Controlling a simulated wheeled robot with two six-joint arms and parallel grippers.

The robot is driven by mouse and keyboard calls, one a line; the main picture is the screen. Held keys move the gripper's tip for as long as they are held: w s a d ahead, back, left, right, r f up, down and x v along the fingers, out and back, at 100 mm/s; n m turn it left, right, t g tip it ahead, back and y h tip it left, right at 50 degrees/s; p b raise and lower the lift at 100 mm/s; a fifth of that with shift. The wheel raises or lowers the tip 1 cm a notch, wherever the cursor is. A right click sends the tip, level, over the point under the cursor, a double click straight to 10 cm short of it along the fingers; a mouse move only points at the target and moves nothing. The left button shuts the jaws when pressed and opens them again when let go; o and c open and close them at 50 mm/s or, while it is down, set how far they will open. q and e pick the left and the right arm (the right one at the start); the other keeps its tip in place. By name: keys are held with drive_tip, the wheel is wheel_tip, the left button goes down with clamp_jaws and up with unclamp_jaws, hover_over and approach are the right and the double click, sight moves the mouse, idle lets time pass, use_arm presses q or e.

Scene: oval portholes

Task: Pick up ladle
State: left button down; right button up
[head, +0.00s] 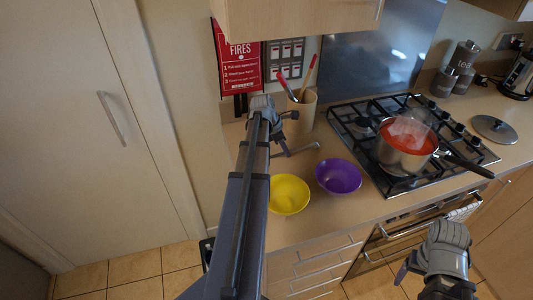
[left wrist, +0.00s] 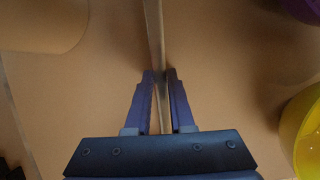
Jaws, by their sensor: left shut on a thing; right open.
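My left gripper (left wrist: 161,76) is shut on this handle. I cannot tell whether the ladle is clear of the counter. My right gripper (head: 404,272) is open and empty, in front of the counter at the lower right of the head view.
A beige pot (head: 303,112) with red-handled utensils stands behind the ladle. A yellow bowl (head: 289,195) and a purple bowl (head: 338,177) sit in front. A saucepan (head: 404,158) of red food stands on the gas hob (head: 352,122). A lid (head: 495,129) lies at right. A cupboard (head: 300,18) hangs above.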

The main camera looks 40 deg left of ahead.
use_arm(q)
wheel_tip(320, 180, up, 10)
drive_tip(key=p, duration=1)
idle(0.5)
